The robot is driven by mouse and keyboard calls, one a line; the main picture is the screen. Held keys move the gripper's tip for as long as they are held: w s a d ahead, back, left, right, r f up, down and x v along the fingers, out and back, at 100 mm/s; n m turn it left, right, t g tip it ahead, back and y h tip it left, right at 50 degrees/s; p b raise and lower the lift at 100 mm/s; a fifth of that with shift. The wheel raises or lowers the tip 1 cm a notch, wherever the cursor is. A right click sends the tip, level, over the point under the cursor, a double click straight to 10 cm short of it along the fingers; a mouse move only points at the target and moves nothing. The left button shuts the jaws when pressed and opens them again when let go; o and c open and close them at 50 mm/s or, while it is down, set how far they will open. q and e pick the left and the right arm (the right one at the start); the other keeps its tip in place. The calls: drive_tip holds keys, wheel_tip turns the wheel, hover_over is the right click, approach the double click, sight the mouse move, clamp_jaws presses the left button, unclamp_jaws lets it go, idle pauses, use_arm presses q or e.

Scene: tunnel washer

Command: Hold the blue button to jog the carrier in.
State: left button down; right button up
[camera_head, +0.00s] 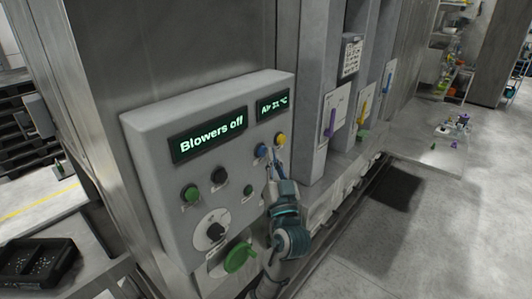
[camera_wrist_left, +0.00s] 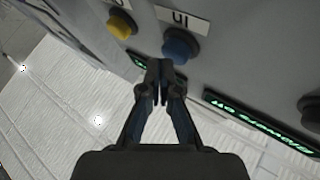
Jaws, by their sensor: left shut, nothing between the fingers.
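The blue button (camera_head: 262,151) is on the grey control panel (camera_head: 160,130), left of the yellow button (camera_head: 281,139). In the left wrist view the blue button (camera_wrist_left: 181,46) sits under a label ending in "IN"-like letters, just beyond my fingertips. My left gripper (camera_head: 273,160) is shut and empty, its tips close to the blue button. In the wrist view the left gripper (camera_wrist_left: 161,68) points at the button's edge; I cannot tell whether it touches. The carrier is not identifiable. My right gripper is not in view.
The panel also has a green button (camera_head: 190,193), a black button (camera_head: 219,174), a black knob (camera_head: 215,231) and a green handle (camera_head: 240,258). The display (camera_head: 210,137) reads "Blowers off". Coloured levers (camera_head: 331,122) are to the right. Open floor (camera_head: 440,210) lies at the right.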

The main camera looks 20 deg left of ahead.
use_arm(q)
drive_tip(key=shift+w+a, duration=0.1)
drive_tip(key=shift+a, duration=0.35)
idle(0.7)
idle(0.9)
idle(1.2)
idle(1.6)
idle(1.0)
drive_tip(key=shift+s+d+b, duration=0.35)
drive_tip(key=shift+d+b, duration=0.05)
drive_tip(key=shift+d, duration=0.5)
